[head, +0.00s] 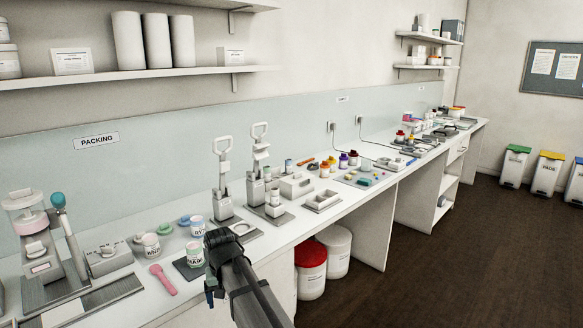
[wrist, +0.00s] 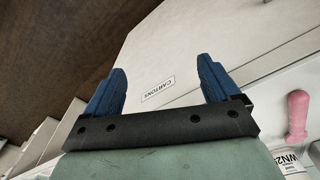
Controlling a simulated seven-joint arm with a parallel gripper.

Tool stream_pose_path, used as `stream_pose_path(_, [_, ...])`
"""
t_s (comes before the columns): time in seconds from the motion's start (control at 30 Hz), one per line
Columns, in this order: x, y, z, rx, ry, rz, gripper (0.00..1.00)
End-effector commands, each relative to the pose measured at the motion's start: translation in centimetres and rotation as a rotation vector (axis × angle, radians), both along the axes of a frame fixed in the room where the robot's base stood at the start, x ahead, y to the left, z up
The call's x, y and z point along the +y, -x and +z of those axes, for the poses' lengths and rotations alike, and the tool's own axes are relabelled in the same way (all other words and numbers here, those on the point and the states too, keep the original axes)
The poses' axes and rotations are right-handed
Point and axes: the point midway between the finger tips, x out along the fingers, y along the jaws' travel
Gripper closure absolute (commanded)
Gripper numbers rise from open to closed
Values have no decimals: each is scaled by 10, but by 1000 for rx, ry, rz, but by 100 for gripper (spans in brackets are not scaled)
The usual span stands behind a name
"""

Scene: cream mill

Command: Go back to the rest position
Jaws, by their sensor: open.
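My gripper (wrist: 163,88) shows in the wrist view with its two blue fingers spread apart and nothing between them. Beyond the fingers is a pale drawer or cabinet front with a CARTONS label (wrist: 158,89). In the head view my arm reaches in from the bottom, and my gripper (head: 211,292) is low at the front edge of the bench, its fingers mostly hidden by the wrist.
Close by on the bench (head: 150,310) are a pink scoop (head: 162,279), also in the wrist view (wrist: 297,114), and labelled jars (head: 151,245). Two tall lever presses (head: 223,185) stand behind. A red-lidded tub (head: 311,270) is under the bench. The dark floor (head: 440,275) is clear.

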Motion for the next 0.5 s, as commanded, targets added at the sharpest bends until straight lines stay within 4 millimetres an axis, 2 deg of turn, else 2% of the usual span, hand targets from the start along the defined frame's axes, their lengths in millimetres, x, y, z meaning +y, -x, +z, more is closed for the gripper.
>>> stream_pose_path(0.27, [-49,8,-80,67,33,-30,11])
stream_pose_path(0.5, [-103,28,-160,141,63,-63,11])
